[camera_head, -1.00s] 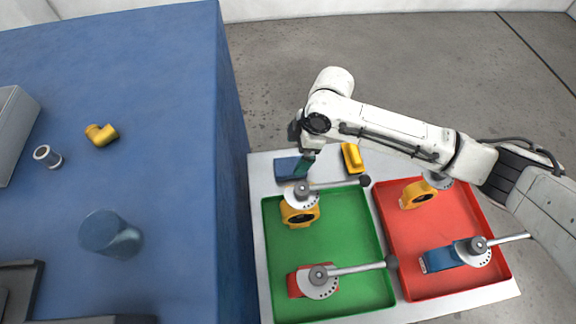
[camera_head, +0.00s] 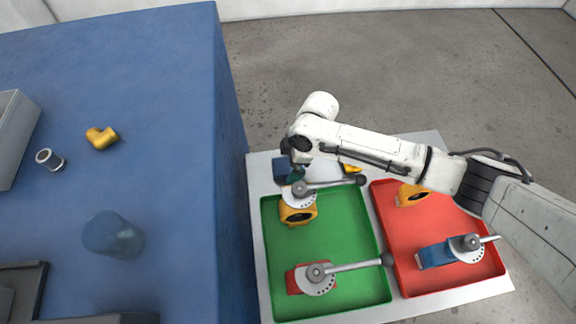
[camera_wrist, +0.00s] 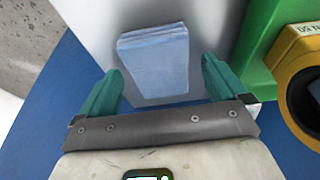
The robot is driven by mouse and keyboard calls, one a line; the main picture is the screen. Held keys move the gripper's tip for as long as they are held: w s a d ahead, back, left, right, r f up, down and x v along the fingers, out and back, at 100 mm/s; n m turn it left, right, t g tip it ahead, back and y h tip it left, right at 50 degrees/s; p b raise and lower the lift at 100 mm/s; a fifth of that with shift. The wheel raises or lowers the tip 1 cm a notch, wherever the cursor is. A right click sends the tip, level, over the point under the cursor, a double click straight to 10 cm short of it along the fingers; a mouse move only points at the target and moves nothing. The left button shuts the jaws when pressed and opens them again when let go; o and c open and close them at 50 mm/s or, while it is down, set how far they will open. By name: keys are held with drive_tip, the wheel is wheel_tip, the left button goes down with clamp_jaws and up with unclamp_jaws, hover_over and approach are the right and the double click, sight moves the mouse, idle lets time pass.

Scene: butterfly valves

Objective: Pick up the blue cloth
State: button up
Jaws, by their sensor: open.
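The blue cloth (camera_wrist: 155,62) is a folded, pale blue rectangle lying on the light grey table top, seen ahead of and between my fingers in the wrist view. In the head view the cloth (camera_head: 281,170) is a dark blue patch at the table's back left corner, partly covered by my gripper. My gripper (camera_wrist: 160,86) is open, with one green finger on each side of the cloth's near end. The fingers do not press on it. In the head view my gripper (camera_head: 296,174) is largely hidden by the wrist and stands over the cloth's right side.
A green tray (camera_head: 345,235) holds a yellow valve (camera_head: 297,215) and a red valve (camera_head: 300,280) with long handles. A red tray (camera_head: 420,225) holds a yellow and a blue valve. A yellow object (camera_head: 350,168) lies behind the green tray. A tall blue block (camera_head: 180,150) stands left.

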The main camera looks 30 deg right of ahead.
drive_tip(key=shift+f, duration=0.25)
drive_tip(key=shift+c, duration=0.2)
drive_tip(key=c, duration=1)
wheel_tip(320, 180, up, 11)
drive_tip(key=shift+f+b, duration=0.2)
drive_tip(key=shift+b, duration=0.35)
drive_tip(key=shift+c, duration=0.8)
